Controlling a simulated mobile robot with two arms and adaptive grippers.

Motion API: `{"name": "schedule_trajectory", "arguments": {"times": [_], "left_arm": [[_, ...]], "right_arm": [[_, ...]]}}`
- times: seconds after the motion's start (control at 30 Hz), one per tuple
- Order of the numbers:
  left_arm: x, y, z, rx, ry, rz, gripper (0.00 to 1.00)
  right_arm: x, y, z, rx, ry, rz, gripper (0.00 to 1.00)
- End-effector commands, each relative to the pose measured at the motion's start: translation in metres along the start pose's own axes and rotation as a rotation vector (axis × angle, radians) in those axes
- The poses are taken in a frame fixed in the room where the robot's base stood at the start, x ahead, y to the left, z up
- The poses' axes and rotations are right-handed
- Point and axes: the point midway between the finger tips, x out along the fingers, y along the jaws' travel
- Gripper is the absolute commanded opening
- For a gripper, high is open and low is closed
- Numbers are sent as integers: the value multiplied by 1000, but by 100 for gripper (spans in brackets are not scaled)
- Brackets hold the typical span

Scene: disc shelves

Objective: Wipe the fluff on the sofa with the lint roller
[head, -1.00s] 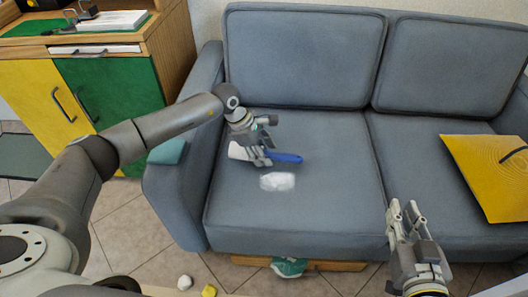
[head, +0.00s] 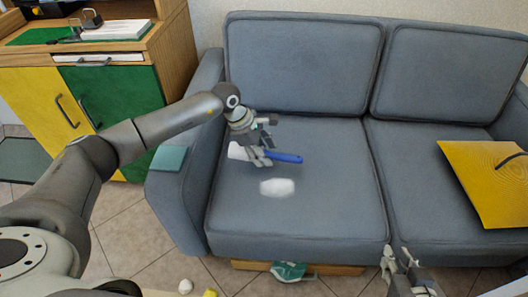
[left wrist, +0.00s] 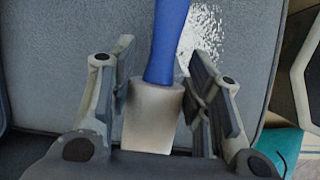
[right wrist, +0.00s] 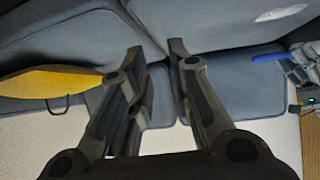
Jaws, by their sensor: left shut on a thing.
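The lint roller, with a blue handle (head: 286,157) and a white roll (head: 237,151), is in my left gripper (head: 258,158) over the left seat of the grey-blue sofa (head: 300,215). The left wrist view shows the roller's white part (left wrist: 152,115) between the fingers, which are shut on it. A white fluff patch (head: 277,187) lies on the left seat, just in front of the roller. It also shows beside the handle in the left wrist view (left wrist: 203,35). My right gripper (right wrist: 157,52) is open and empty in front of the sofa.
A teal item (head: 168,158) rests on the left armrest. A wooden cabinet with yellow and green doors (head: 110,100) stands at left. A green-white item (head: 290,271) lies at the sofa's base.

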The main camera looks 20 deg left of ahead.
Motion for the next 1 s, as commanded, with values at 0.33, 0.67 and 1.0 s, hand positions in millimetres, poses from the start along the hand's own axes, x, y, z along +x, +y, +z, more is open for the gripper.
{"name": "schedule_trajectory", "arguments": {"times": [0.33,0.67,1.0], "left_arm": [[-8,2,2,-1,0,1,26],[-8,2,3,5,-1,-1,26],[-36,-20,36,366,-55,-148,26]], "right_arm": [[-6,3,23,2,-113,6,19],[-6,3,24,2,-116,7,19],[-6,3,23,2,-115,6,19]]}}
